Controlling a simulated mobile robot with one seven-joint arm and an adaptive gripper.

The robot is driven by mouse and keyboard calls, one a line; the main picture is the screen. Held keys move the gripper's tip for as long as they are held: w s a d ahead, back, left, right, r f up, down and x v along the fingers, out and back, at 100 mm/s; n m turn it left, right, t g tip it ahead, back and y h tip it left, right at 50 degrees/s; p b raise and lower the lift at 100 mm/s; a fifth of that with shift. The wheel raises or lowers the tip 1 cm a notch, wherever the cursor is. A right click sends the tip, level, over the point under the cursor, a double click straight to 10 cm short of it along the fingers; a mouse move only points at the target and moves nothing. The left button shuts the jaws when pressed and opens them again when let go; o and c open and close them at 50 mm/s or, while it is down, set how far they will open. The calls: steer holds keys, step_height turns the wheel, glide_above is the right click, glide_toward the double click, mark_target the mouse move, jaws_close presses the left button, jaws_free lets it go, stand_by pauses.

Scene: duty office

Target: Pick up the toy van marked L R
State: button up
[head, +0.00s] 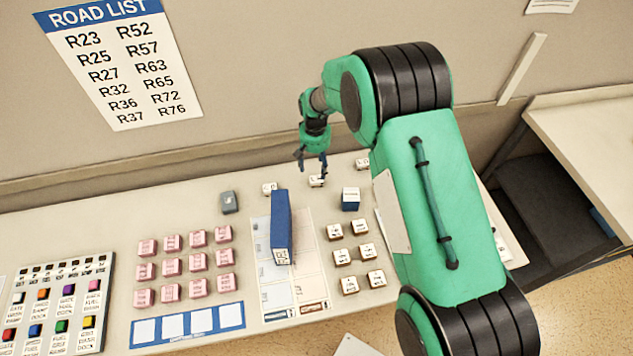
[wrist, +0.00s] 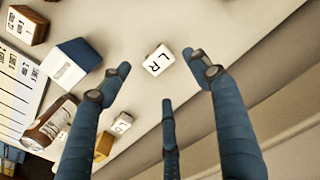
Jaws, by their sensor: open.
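The toy van marked L R is a small block with a white top (wrist: 158,60) in the wrist view, lying on the bare desk between and just beyond my fingertips. In the head view a small white-topped block (head: 317,181), which seems to be the same one, sits right under my gripper (head: 312,160); its letters are too small to read there. My gripper (wrist: 160,75) has its fingers spread open and empty, pointing down at the desk. The fingers do not appear to touch the van.
A blue block with a white face (head: 350,198) stands close by on the right. Similar white-topped blocks (head: 269,188) lie left and right. A long blue box (head: 281,228) stands on a chart sheet (head: 277,298). Pink blocks (head: 171,266) stand in rows. The wall is close behind.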

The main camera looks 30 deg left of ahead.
mark_target(316, 179)
steer(key=shift+f, duration=1.75)
steer(key=shift+f, duration=0.15)
steer(key=shift+w+d+f, duration=0.15)
steer(key=shift+f, duration=2.3)
steer(key=c, duration=1.4)
